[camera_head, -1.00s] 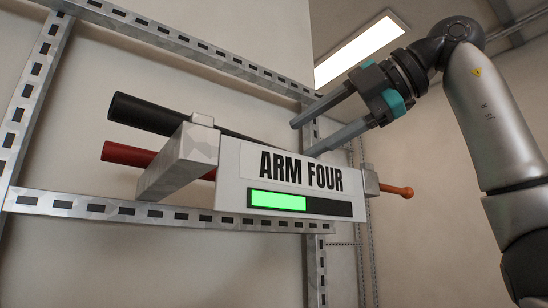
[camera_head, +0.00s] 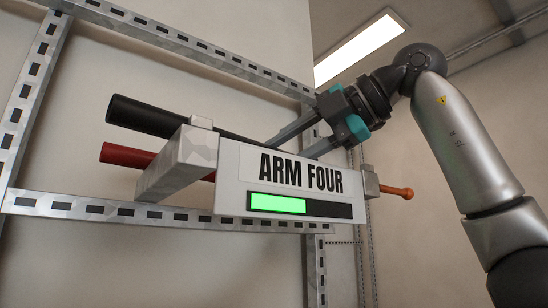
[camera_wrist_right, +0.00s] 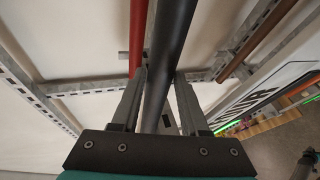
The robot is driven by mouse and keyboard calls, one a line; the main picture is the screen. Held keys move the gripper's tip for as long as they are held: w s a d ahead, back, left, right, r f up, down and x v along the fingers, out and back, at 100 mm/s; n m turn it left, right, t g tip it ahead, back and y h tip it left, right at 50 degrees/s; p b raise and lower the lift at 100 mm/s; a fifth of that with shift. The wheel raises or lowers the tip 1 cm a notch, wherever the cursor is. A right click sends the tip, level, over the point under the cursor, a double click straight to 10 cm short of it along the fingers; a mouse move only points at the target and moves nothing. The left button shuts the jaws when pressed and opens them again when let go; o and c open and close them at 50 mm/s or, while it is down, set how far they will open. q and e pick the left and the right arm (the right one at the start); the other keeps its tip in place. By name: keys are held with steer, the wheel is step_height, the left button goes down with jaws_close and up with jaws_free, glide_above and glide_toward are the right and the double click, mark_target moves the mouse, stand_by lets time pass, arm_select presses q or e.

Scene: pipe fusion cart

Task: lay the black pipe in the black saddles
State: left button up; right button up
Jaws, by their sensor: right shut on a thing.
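The black pipe (camera_head: 150,115) lies along a grey bracket arm (camera_head: 180,160) of the wall rack, behind the ARM FOUR sign in the head view. My right gripper (camera_head: 288,148) reaches down to it from the upper right, its fingertips partly behind the sign. In the right wrist view the black pipe (camera_wrist_right: 170,45) runs between the two fingers of the right gripper (camera_wrist_right: 160,78), which are shut on it. The pipe still appears to lie on the rack. The black saddles are not in view. My left gripper is not in view.
A red pipe (camera_head: 125,156) lies close beside the black one, and also shows in the wrist view (camera_wrist_right: 138,35). The ARM FOUR sign (camera_head: 230,180) with a green bar stands in front. An orange-brown pipe end (camera_head: 397,191) sticks out right. Slotted rails (camera_head: 110,209) frame the wall.

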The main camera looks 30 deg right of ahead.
jaws_close()
stand_by(0.4)
